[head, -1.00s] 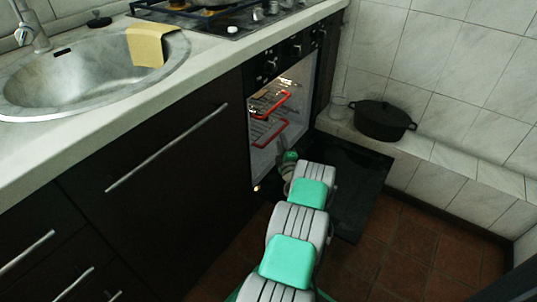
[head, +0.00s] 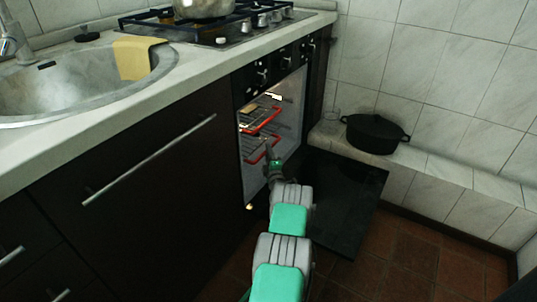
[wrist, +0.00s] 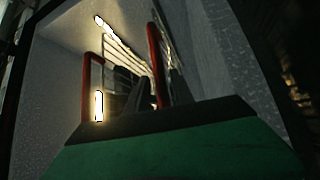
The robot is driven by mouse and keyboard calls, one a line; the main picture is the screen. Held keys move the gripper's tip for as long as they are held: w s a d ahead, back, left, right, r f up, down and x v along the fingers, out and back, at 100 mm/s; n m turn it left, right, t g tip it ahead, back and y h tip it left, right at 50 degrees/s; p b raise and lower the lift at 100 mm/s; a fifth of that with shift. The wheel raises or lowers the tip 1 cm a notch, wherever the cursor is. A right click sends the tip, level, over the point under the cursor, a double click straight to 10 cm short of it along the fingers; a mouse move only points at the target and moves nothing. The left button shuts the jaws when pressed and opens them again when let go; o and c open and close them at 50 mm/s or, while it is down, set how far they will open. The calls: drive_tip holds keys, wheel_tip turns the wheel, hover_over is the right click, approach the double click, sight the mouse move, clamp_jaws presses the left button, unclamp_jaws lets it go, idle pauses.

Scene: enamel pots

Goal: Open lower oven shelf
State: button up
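The oven (head: 248,172) is open, with its dark door (head: 345,200) folded down. Inside, the lower shelf (head: 256,158) is a wire rack with a red front bar. The upper shelf (head: 265,122) above it also has a red front. My gripper (head: 267,150) reaches into the oven opening, its dark tip overlapping the right part of the lower shelf's red bar. Contact cannot be told. The wrist view shows two red bars and wire racks beyond my green hand; dark finger shapes (wrist: 143,95) lie between the bars. The finger gap is not clear.
A metal pot (head: 204,8) sits on the hob above. The counter with sink (head: 85,85) and dark cabinets is at left. The floor at right is clear.

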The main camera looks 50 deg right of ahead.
clamp_jaws()
idle(1.1)
